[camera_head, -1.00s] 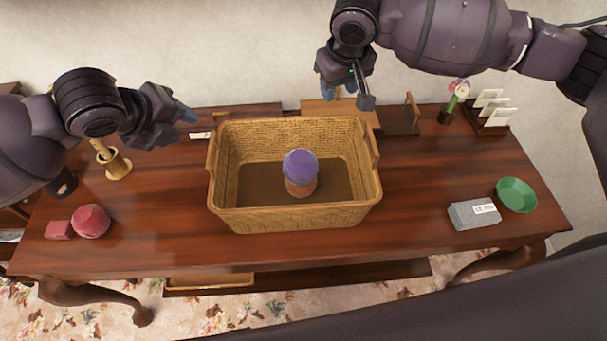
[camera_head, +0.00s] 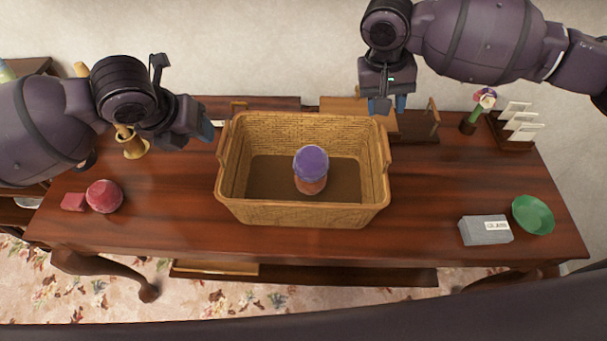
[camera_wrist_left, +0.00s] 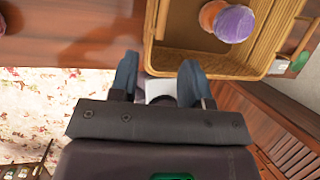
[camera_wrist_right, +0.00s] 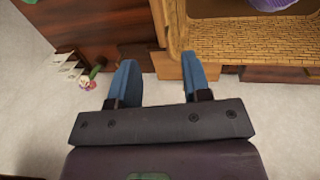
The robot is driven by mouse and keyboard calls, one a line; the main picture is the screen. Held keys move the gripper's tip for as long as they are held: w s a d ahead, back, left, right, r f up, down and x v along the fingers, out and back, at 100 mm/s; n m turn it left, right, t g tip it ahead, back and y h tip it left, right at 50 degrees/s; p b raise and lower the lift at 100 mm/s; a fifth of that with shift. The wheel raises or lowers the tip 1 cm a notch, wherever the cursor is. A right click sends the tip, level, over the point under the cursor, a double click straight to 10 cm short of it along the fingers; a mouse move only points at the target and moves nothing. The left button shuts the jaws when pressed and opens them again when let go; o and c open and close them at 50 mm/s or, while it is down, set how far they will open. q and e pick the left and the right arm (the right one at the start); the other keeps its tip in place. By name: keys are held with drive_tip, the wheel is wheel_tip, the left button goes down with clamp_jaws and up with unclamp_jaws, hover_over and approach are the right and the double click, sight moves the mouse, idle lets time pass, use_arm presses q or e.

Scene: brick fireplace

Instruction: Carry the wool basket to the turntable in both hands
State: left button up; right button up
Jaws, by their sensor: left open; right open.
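The wool basket (camera_head: 300,214) is a tan woven box with a handle at each end, standing upright on the red-brown table. A purple wool ball (camera_head: 311,162) sits on an orange-brown one (camera_head: 310,185) inside it. My left gripper (camera_head: 206,130) is open and empty, just left of the basket's left handle (camera_head: 224,140). The left wrist view shows the basket wall (camera_wrist_left: 210,64) beyond its fingers. My right gripper (camera_head: 391,104) is open and empty near the basket's far right corner. The right wrist view shows the basket (camera_wrist_right: 250,45) beyond its fingers. I cannot make out a turntable.
A red ball (camera_head: 104,196) and red block (camera_head: 73,201) lie at left, near a brass pot (camera_head: 134,147). A grey box (camera_head: 486,230), green bowl (camera_head: 533,215), flower pot (camera_head: 468,127) and card rack (camera_head: 514,146) stand at right. Low wooden pieces (camera_head: 352,104) stand behind the basket.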

sight(219, 148)
use_arm(q)
drive_tip(key=x, duration=1)
drive_tip(key=shift+w+d+f, duration=0.1)
drive_tip(key=shift+f, duration=0.15)
use_arm(e)
drive_tip(key=f, duration=0.3)
drive_tip(key=d+f, duration=0.1)
drive_tip(key=f, duration=0.3)
drive_tip(key=d+f, duration=0.1)
drive_tip(key=f, duration=0.2)
drive_tip(key=shift+s+d+f, duration=0.1)
drive_tip(key=shift+s+f, duration=0.05)
use_arm(q)
clamp_jaws()
use_arm(e)
clamp_jaws()
use_arm(q)
drive_tip(key=shift+r, duration=0.1)
